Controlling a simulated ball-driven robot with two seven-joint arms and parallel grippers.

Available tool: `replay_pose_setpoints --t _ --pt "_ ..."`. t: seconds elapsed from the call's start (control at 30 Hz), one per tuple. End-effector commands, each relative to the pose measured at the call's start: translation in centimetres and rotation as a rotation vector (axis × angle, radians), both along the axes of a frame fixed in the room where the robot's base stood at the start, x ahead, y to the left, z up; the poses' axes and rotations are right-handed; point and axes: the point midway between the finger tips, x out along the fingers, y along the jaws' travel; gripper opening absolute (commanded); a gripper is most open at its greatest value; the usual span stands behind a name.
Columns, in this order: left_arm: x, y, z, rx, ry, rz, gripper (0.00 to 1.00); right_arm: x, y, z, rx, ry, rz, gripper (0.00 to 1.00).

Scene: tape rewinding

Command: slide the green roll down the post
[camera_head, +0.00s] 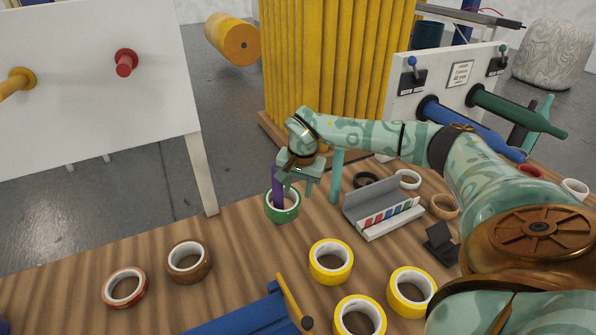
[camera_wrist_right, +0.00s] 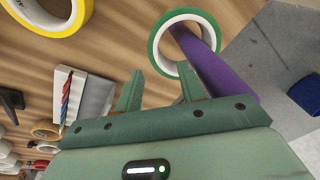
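The green roll (camera_head: 284,217) is a green ring with a white core, low around the purple post (camera_head: 278,184), apparently at the tabletop. In the right wrist view the green roll (camera_wrist_right: 155,49) encircles the far end of the purple post (camera_wrist_right: 213,68). My right gripper (camera_head: 297,187) is above and beside the roll, close to the post. In the right wrist view its two fingers (camera_wrist_right: 159,68) stand apart with nothing clamped between them. The right finger overlaps the roll's near edge in the picture; I cannot tell whether it touches. My left gripper is not in view.
Yellow rolls (camera_head: 331,262), a brown roll (camera_head: 189,263) and a red-brown roll (camera_head: 124,288) lie on the wooden table (camera_head: 235,245). A grey-white box (camera_head: 385,210) and a teal post (camera_head: 337,178) stand right of the gripper. A white board (camera_head: 90,90) is at left.

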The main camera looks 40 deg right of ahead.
Motion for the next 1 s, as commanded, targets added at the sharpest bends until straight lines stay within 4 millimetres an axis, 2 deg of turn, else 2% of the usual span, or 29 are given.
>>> replay_pose_setpoints --t 0.23,0.37,0.47,0.8,1.0 --pt "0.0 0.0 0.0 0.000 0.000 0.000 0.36 0.0 0.0 0.0 0.000 0.001 0.000 0.39" --pt "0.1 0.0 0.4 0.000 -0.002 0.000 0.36 -0.1 0.0 1.1 0.000 -0.001 0.000 0.39" --pt "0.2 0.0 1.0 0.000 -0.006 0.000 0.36 -0.4 0.1 3.0 -0.001 -0.004 0.000 0.39" --pt "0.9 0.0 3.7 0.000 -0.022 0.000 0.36 -2.0 0.6 12.1 -0.001 -0.005 0.000 0.39" --pt "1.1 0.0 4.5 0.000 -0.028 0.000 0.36 -2.6 0.8 15.2 0.000 -0.002 -0.001 0.39"
